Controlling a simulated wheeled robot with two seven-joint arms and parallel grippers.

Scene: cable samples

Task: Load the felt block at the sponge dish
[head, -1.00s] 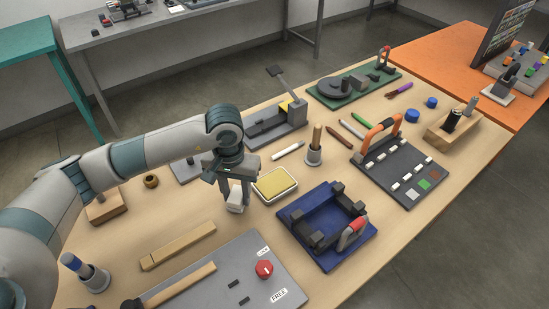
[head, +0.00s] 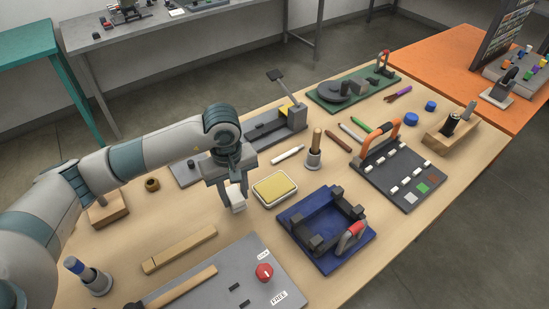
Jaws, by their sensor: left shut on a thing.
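The sponge dish (head: 275,188) is a pale shallow dish with a yellow sponge in it, near the middle of the table. My left gripper (head: 235,196) is just left of the dish, pointing down. It is shut on a small white block (head: 238,206), which looks like the felt block. The block hangs below the fingers, apart from the dish. Whether it touches the table is hard to tell. My right gripper is not in view.
A blue fixture with a red-handled clamp (head: 326,228) stands right of the dish. A wooden bar (head: 180,249) and a grey panel with a red knob (head: 225,275) lie in front. A holder with a wooden-handled tool (head: 314,152) and a white marker (head: 287,155) lie behind the dish.

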